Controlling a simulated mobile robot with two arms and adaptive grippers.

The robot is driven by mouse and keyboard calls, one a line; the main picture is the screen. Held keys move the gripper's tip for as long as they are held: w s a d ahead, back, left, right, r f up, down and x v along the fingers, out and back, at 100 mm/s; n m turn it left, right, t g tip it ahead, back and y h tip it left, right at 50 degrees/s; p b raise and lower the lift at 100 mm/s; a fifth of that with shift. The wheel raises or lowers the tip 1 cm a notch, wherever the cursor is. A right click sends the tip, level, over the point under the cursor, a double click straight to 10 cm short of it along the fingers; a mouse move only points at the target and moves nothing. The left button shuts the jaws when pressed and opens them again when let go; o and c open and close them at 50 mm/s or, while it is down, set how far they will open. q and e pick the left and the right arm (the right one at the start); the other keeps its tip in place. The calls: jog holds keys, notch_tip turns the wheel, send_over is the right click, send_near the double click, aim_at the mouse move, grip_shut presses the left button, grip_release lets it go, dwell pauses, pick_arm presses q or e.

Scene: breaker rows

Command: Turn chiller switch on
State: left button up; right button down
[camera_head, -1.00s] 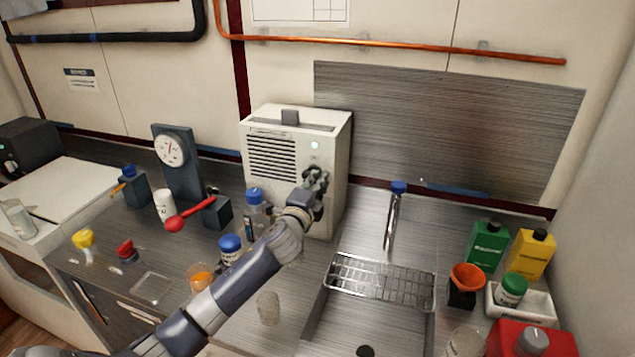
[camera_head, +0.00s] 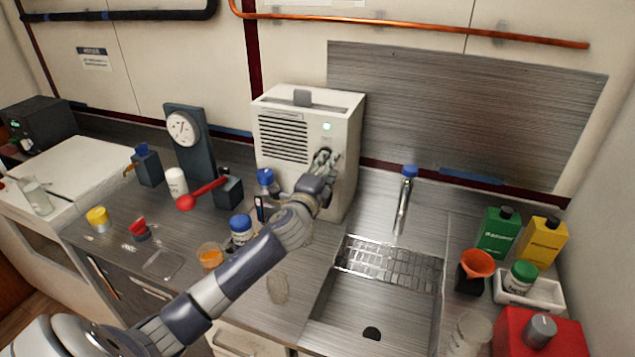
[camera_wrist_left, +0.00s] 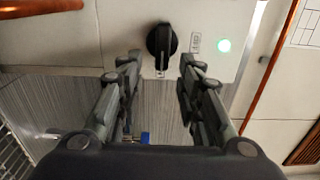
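The chiller is a white box (camera_head: 345,178) with a slotted vent, standing against the back wall. The lamp also shows in the head view (camera_head: 327,126). My left gripper (camera_head: 326,160) is at the chiller's front, just below the lamp, and hides the switch in the head view. In the left wrist view my left gripper (camera_wrist_left: 158,75) is open and empty, with the switch between and beyond its fingertips. Contact is not visible. My right gripper is not in view.
A bottle with a blue cap (camera_head: 266,182) and a blue-lidded jar (camera_head: 241,228) stand close to my left arm. A red-knobbed lever (camera_head: 203,192) sticks out left of the chiller. A faucet (camera_head: 404,200) and sink (camera_head: 385,310) are to the right.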

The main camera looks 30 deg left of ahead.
pick_arm(q)
jog(key=v, duration=1)
jog(key=shift+s+d, duration=0.1)
